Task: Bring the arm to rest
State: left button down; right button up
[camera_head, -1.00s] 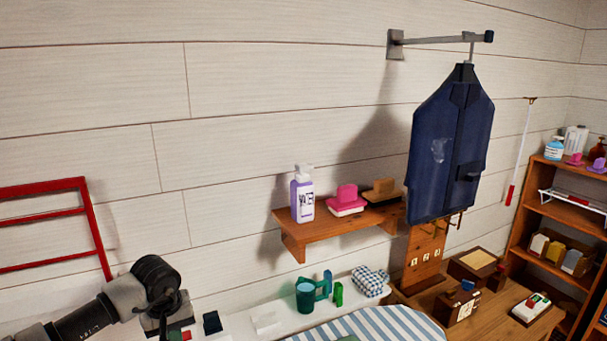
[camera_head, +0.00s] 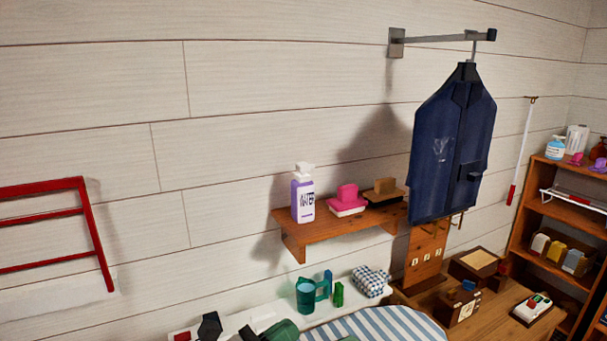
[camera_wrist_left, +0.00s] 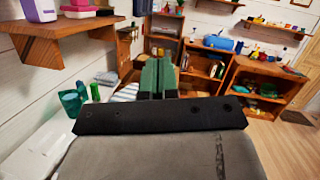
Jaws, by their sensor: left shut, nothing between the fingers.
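My left gripper (camera_head: 282,331) shows at the bottom edge of the head view, low beside the white ledge, with its green fingers partly cut off by the frame. In the left wrist view its green fingers (camera_wrist_left: 158,75) are together with nothing between them. It points along the wall, toward the wooden shelves. Most of the left arm is out of the head view. My right gripper is not in view.
A wooden wall shelf (camera_head: 330,231) holds a purple bottle (camera_head: 303,198) and two brushes. A teal mug (camera_head: 306,297) and a checked cloth (camera_head: 371,281) are on the white ledge (camera_head: 340,312). A dark blue garment (camera_head: 450,150) hangs at right. A red rack (camera_head: 95,235) is at left.

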pick_arm(q)
jog(key=s+a+f+n+t+y, duration=0.1)
jog(key=a+f+n+y, duration=0.2)
jog(key=a+n+y, duration=0.5)
jog(key=s+a+f+n+t+y, duration=0.1)
jog(key=s+f+n+y, duration=0.15)
jog(key=n, duration=0.95)
jog(key=s+a+f+n+t+y, duration=0.1)
jog(key=a+f+n+t+y, duration=0.15)
jog(key=a+n+y, duration=0.5)
jog(key=s+a+f+n+g+h, duration=0.1)
jog(key=s+f+n+g, duration=0.55)
jog(key=s, duration=0.35)
jog(key=s+f+n+g, duration=0.6)
jog(key=s+n+g, duration=0.15)
jog(key=s, duration=0.25)
notch_tip(320, 180, down, 33)
jog(key=s+b, duration=0.2)
jog(key=b, duration=0.4)
jog(key=s+a+f+g+b, duration=0.2)
jog(key=s+a+f+b, duration=0.1)
jog(key=s+f, duration=1.2)
notch_tip(320, 180, down, 3)
jog(key=shift+s+f+b, duration=0.1)
jog(key=shift+s+b, duration=0.1)
jog(key=shift+b, duration=0.3)
